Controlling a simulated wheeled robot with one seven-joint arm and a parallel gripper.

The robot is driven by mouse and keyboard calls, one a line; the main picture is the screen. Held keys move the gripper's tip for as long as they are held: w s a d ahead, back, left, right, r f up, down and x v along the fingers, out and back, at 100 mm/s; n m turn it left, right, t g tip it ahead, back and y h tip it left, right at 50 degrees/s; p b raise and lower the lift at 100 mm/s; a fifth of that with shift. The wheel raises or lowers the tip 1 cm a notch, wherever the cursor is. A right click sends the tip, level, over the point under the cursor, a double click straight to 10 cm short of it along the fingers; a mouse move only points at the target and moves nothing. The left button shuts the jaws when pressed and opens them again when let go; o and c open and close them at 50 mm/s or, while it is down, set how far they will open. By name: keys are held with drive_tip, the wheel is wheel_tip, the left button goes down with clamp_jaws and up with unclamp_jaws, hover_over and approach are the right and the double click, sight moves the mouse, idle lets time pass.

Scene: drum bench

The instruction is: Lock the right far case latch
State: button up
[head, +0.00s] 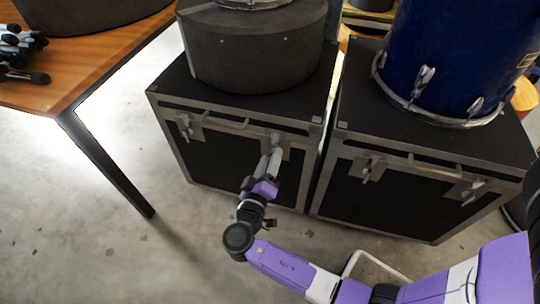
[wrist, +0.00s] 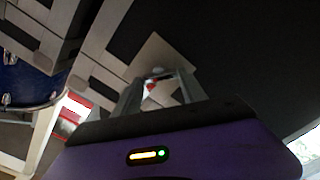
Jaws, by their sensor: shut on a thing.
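Two black cases with grey metal edges stand side by side, each with two latches and a handle on its front. My gripper (head: 271,162) is at the right latch (head: 276,139) of the left case (head: 225,160). Its fingers are shut on a small part of that latch. In the wrist view, the latch plate (wrist: 158,53) is pale, and a small metal part with a red spot lies between the fingertips of my gripper (wrist: 160,88). The fingers partly hide the latch, so I cannot tell how it is turned. The left latch (head: 186,126) of this case is clear of me.
The right case (head: 410,195), with latches (head: 371,168) and (head: 472,190), stands across a narrow gap. A blue drum (head: 450,60) and a dark round case (head: 255,55) sit on top. A wooden table (head: 85,75) is at left; the floor in front is clear.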

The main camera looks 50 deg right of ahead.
drive_tip(key=n+p, duration=0.2)
drive_tip(key=n, duration=0.1)
drive_tip(key=shift+n, duration=0.4)
drive_tip(key=shift+f+n+p, duration=0.15)
drive_tip(key=shift+n+p, duration=1.1)
drive_tip(key=shift+n, duration=0.75)
drive_tip(key=o, duration=1.4)
drive_tip(key=shift+c, duration=0.2)
drive_tip(key=p+v, duration=0.1)
drive_tip(key=v, duration=0.6)
drive_tip(key=shift+a, duration=0.4)
